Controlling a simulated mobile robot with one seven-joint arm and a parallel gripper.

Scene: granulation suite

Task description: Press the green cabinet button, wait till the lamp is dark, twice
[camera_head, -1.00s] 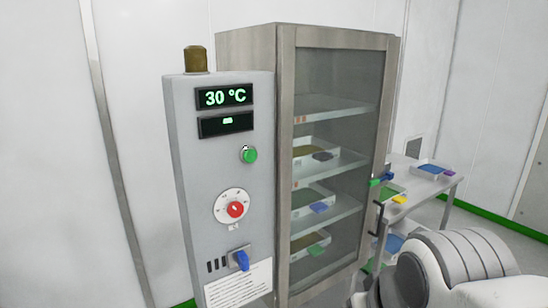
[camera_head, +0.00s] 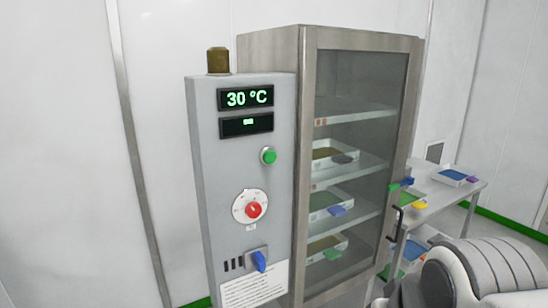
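The green button (camera_head: 269,156) sits on the front of the grey control panel (camera_head: 212,180), at the left side of the cabinet (camera_head: 302,150). Nothing touches the button. The lamp (camera_head: 218,61) on top of the panel is dull brown and looks dark. The upper display (camera_head: 246,97) reads 30 °C, and the lower display (camera_head: 246,124) shows a small green mark. A white and grey link of my arm shows at the lower right. My gripper is out of the frame.
A red knob (camera_head: 253,210) and a blue switch (camera_head: 260,261) are below the button. The cabinet's glass door (camera_head: 360,90) is shut, with trays on shelves behind it. A side table (camera_head: 449,193) with trays stands at the right.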

